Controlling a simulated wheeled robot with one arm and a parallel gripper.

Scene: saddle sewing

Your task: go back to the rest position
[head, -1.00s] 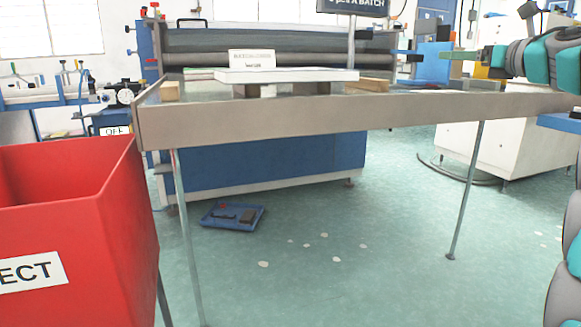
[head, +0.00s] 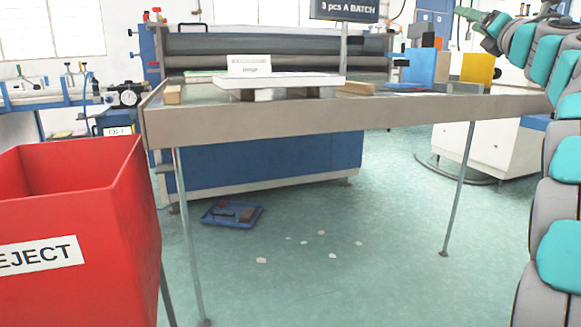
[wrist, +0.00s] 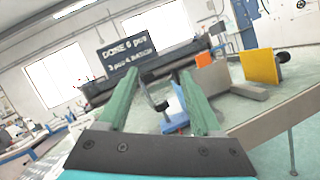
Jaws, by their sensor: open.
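My gripper (head: 474,22) is raised at the upper right of the head view, above the right end of the table and apart from it. In the wrist view its two green fingers (wrist: 160,98) stand apart with nothing held between them. My teal and grey arm runs down the right side of the head view. The table (head: 330,121) has a beige front edge and thin metal legs.
A red REJECT bin (head: 75,200) stands at the left front. A white board (head: 280,80) lies on blocks on the table. Blue (head: 422,66) and yellow (head: 477,69) upright pieces stand at the table's right. A blue tray (head: 232,214) lies on the floor.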

